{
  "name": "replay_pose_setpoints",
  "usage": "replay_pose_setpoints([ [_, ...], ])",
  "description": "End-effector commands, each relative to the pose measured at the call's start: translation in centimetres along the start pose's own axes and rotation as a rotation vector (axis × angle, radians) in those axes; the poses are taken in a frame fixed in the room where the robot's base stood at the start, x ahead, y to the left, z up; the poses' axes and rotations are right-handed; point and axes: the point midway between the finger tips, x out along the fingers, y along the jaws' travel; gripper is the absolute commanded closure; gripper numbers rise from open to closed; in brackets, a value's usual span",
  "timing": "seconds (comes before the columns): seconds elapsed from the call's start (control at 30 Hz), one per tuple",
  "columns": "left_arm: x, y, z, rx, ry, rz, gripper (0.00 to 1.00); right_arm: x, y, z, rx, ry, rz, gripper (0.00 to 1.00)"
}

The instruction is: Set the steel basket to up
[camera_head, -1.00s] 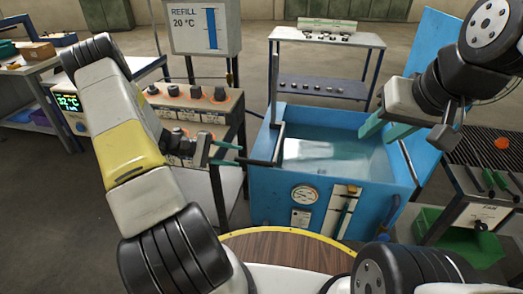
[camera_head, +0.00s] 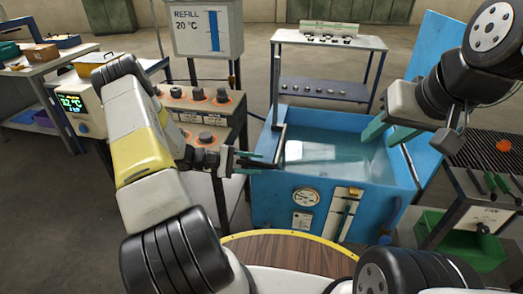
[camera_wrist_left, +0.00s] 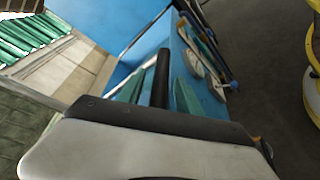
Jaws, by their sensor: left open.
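The blue tank (camera_head: 270,200) holds water, with a pale shape (camera_head: 310,152) in it; I cannot tell whether this is the steel basket or a reflection. A dark bar (camera_head: 280,143) runs along the tank's left side. My left gripper (camera_head: 253,162) is open at the tank's left edge, its green fingers pointing at the bar's near end. In the left wrist view the dark bar (camera_wrist_left: 161,78) shows between the two spread fingers; contact cannot be told. My right gripper (camera_head: 388,131) is open and empty over the tank's right side.
A control bench with knobs (camera_head: 205,105) stands left of the tank, below a REFILL 20 °C sign (camera_head: 207,30). A shelf rack (camera_head: 328,65) stands behind the tank. A green bin (camera_head: 450,243) is at the right. A round wooden top (camera_head: 285,252) lies in front.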

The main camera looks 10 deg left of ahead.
Motion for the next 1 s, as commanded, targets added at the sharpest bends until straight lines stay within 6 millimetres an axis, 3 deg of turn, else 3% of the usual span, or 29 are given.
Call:
replay_pose_setpoints([
  [0.13,0.00,0.00,0.01,0.000,0.000,0.000,0.59,0.00,0.00,0.00,0.000,0.000,0.000,0.64],
  [0.3,-0.01,0.00,0.01,0.000,0.000,0.000,0.92,0.00,0.00,0.00,0.000,0.000,0.000,0.64],
  [0.37,-0.02,0.00,0.01,0.000,0.000,0.000,1.00,0.00,0.00,0.00,0.000,0.000,0.000,0.64],
  [1.0,-0.04,-0.01,0.01,0.000,0.000,-0.001,1.00,0.00,0.00,0.00,0.000,0.000,0.000,0.64],
])
